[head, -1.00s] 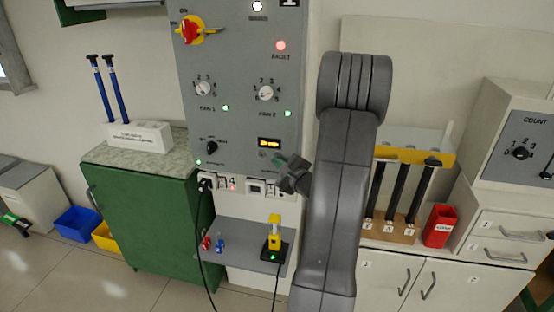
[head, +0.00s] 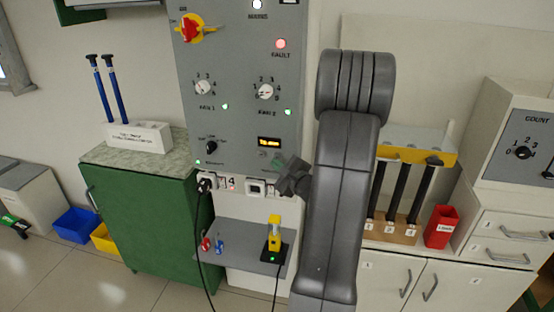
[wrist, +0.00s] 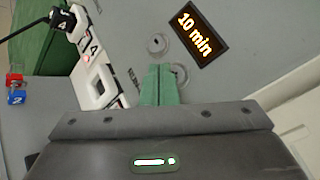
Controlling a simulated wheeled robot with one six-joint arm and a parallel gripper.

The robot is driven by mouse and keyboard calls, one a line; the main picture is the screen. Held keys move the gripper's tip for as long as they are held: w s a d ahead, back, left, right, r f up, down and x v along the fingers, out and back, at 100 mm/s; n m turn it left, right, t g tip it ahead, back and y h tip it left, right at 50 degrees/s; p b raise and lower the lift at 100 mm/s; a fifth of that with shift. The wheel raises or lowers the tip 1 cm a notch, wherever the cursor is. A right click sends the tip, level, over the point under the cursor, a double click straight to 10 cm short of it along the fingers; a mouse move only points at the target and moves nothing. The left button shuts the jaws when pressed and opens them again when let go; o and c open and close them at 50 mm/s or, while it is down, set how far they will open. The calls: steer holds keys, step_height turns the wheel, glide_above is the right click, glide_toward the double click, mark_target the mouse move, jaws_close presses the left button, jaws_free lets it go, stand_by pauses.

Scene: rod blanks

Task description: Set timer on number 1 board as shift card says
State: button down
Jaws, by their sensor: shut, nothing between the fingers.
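The grey board (head: 235,100) stands in the middle of the head view, with part of a number plate (head: 289,2) cut off at its top edge. Its timer display (head: 269,142) is lit orange; in the wrist view the display (wrist: 196,33) reads "10 min". Two round buttons sit beside the display: one upper button (wrist: 157,43) and one lower button (wrist: 180,73). My gripper (head: 279,164) is at the board just below the display. Its green fingers (wrist: 160,70) are shut and empty, tips close to the lower button; I cannot tell whether they touch. No shift card is readable.
The board also carries a red rotary switch (head: 191,29), two fan knobs (head: 265,90), a black knob (head: 211,146) and a red fault lamp (head: 281,43). Sockets with a plug (head: 206,184) and a shelf (head: 235,240) lie below. A green cabinet (head: 150,225) stands left.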

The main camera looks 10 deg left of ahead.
steer(key=s+b, duration=0.2)
steer(key=s, duration=0.3)
steer(key=shift+a+b, duration=0.1)
steer(key=shift+b, duration=0.25)
stand_by(2.4)
